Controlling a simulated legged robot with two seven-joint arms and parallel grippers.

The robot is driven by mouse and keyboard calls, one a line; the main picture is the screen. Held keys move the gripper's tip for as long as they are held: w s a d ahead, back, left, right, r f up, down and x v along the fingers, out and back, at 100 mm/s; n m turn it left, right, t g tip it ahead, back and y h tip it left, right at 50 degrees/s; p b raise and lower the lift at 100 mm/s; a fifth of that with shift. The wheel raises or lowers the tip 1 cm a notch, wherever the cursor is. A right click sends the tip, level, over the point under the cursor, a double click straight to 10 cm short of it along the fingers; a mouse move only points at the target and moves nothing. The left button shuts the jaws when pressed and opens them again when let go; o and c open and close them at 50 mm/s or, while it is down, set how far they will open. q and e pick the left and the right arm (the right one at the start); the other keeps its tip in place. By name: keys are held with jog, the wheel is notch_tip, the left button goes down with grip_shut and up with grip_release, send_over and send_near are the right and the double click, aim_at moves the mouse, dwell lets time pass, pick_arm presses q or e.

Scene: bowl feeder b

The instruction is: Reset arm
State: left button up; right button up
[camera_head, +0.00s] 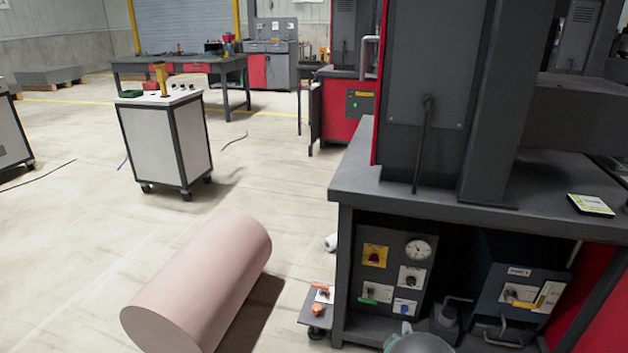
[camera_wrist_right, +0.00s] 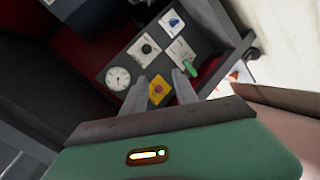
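My right gripper (camera_wrist_right: 158,88) shows in the right wrist view with its two grey fingers apart and nothing between them. Beyond the fingers is a dark control panel (camera_head: 385,275) under the workbench, seen upside down in the wrist view. It carries a yellow plate with a red knob (camera_head: 375,256), a round gauge (camera_head: 418,250), a black switch, a green handle (camera_head: 368,300) and a blue-marked plate. In the wrist view the yellow plate (camera_wrist_right: 158,92) appears between the fingertips; contact cannot be told. A grey rounded part at the head view's bottom edge is unclear. My left gripper is not in view.
The bench top (camera_head: 440,192) carries a tall dark machine. A grey-blue box (camera_head: 515,300) stands beside the panel. A large pink cylinder (camera_head: 200,285) lies on the floor to the left. A wheeled white cabinet (camera_head: 165,140) stands farther back. Open floor lies between them.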

jog(key=s+a+r+m+g+y, duration=0.1)
jog(key=s+a+r+m+g, duration=0.15)
jog(key=s, duration=0.75)
jog(key=s+a+r+m+g+y, duration=0.1)
jog(key=s+r+m+g+y, duration=0.2)
jog(key=s, duration=0.8)
jog(key=s+a+r+m+g, duration=0.1)
jog(key=s+r+m+g, duration=0.25)
jog(key=s, duration=0.65)
notch_tip(320, 180, up, 38)
jog(key=p, duration=3.7)
jog(key=shift+g, duration=0.4)
